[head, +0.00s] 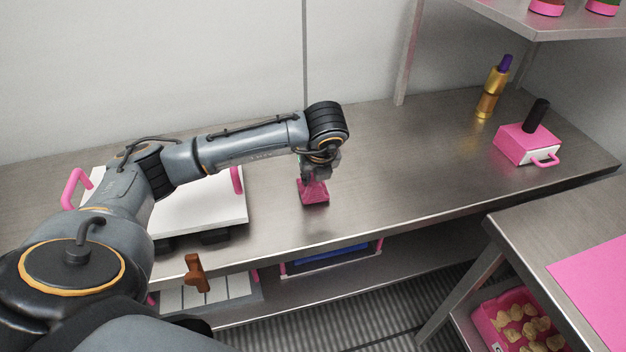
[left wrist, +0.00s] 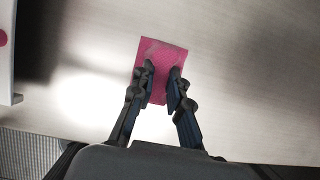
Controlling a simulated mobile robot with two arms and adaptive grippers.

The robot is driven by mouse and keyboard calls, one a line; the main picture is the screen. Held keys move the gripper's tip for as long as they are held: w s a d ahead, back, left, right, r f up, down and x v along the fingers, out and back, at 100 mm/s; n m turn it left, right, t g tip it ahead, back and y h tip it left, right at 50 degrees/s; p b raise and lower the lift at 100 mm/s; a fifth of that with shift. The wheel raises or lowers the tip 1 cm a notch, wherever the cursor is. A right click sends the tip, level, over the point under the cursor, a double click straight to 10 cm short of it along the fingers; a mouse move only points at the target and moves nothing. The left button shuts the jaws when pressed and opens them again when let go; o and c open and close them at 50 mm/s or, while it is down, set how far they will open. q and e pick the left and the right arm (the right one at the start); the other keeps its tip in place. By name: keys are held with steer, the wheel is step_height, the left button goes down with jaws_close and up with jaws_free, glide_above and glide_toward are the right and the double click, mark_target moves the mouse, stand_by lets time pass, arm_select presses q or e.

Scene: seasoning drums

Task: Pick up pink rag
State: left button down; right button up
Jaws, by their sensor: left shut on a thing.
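The pink rag (head: 313,193) is on the steel counter, right of the white board, pinched up at its middle. In the left wrist view the rag (left wrist: 160,52) shows flat around the fingers, with a raised fold between them. My left gripper (head: 316,178) points down at the rag from above and is shut on it. In the left wrist view both fingers of my left gripper (left wrist: 161,82) press on the fold from either side. The rag's lower part looks close to the counter; I cannot tell whether it touches. My right gripper is not in view.
A white board with pink handles (head: 200,205) lies left of the rag on the counter (head: 390,185). A pink box with a black handle (head: 522,145) and a gold bottle (head: 490,90) stand at the right. A second table (head: 540,225) is at lower right.

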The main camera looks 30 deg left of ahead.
arm_select(q)
step_height(320, 180, up, 2)
steer(key=shift+r+b, duration=0.15)
steer(key=shift+b, duration=0.2)
steer(key=s+d+r+p, duration=0.3)
steer(key=s+d+r, duration=0.5)
steer(key=s+r, duration=0.2)
steer(key=shift+s+d, duration=0.25)
steer(key=shift+s, duration=0.35)
steer(key=c, duration=2)
jaws_free()
steer(key=shift+c, duration=0.2)
jaws_close()
